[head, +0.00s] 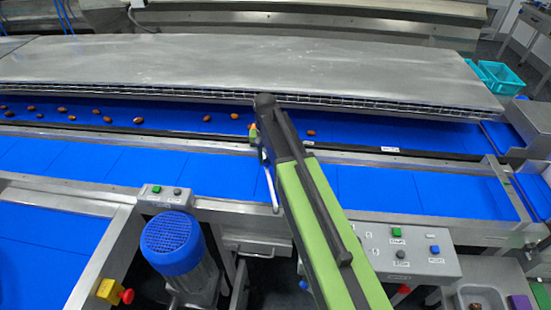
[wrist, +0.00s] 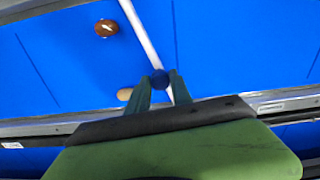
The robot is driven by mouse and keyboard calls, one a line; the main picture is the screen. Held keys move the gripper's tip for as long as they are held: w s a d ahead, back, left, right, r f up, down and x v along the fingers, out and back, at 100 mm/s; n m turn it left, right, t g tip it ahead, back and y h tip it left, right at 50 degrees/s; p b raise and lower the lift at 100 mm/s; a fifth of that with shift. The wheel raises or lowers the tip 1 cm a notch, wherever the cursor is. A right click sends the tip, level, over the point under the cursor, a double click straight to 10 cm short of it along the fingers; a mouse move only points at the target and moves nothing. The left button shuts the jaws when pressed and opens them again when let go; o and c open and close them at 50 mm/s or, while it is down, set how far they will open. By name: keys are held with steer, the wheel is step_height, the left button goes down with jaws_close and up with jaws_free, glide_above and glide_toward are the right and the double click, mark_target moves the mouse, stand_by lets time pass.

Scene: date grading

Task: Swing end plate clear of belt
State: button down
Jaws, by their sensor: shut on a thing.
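A thin pale bar, which I take for the end plate (wrist: 138,28), slants over the blue belt (wrist: 220,45) in the wrist view. My gripper (wrist: 163,80) is shut on this knob, one green finger on each side. A tan date (wrist: 124,94) lies just left of the fingers, and a brown date (wrist: 107,28) lies farther away.
A wide steel cover (head: 250,65) overhangs the far belt. Several dates lie on that belt, one (head: 311,132) right of my gripper. An empty blue belt (head: 400,190) runs nearer. A blue motor (head: 172,243) and a button panel (head: 405,250) stand in front.

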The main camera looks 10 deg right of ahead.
steer(key=s+a+n, duration=0.1)
steer(key=a+n, duration=0.1)
steer(key=a, duration=0.1)
steer(key=s+a+n, duration=0.1)
steer(key=a+n, duration=0.1)
steer(key=a, duration=0.1)
steer(key=s+a+n, duration=0.1)
steer(key=a+n, duration=0.1)
steer(key=a, duration=0.1)
steer(key=shift+n, duration=0.3)
steer(key=s+a+n, duration=0.6)
steer(key=s, duration=0.1)
steer(key=shift+s+a+n, duration=0.25)
steer(key=shift+s+n, duration=0.25)
steer(key=shift+s+a+n, duration=0.25)
steer(key=shift+s+n, duration=0.2)
steer(key=shift+n, duration=0.05)
steer(key=shift+s, duration=0.1)
steer(key=c, duration=1.1)
jaws_free()
steer(key=shift+c, duration=0.2)
step_height(320, 180, up, 17)
steer(key=p, duration=1.7)
steer(key=shift+r, duration=0.2)
